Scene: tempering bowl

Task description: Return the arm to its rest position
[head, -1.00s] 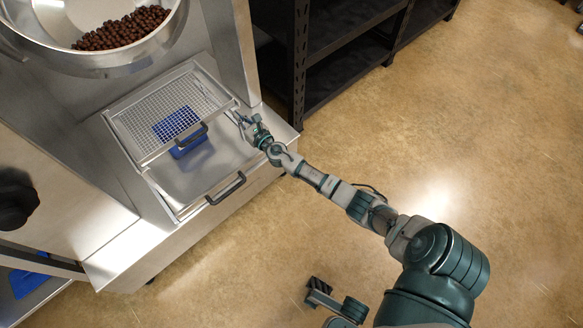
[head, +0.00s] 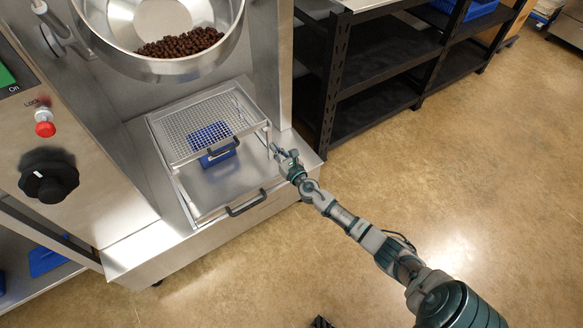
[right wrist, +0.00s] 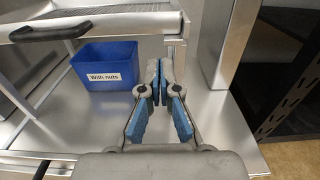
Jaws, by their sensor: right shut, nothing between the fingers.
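My right arm reaches in from the lower right in the head view. Its gripper (head: 276,151) is beside the right side of the wire-mesh tray (head: 190,118) of the steel machine. In the right wrist view the gripper (right wrist: 160,62) is shut and empty, its blue-padded fingers together. A blue bin (right wrist: 105,68) labelled "With nuts" stands left of the fingers, apart from them. The bin also shows below the mesh in the head view (head: 218,158). My left gripper is not in view.
A steel bowl (head: 100,35) with brown pieces (head: 180,43) is above the tray. A drawer handle (head: 246,204) is at the machine's front. A black shelf rack (head: 375,60) stands right of the machine. Open floor (head: 440,170) lies to the right.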

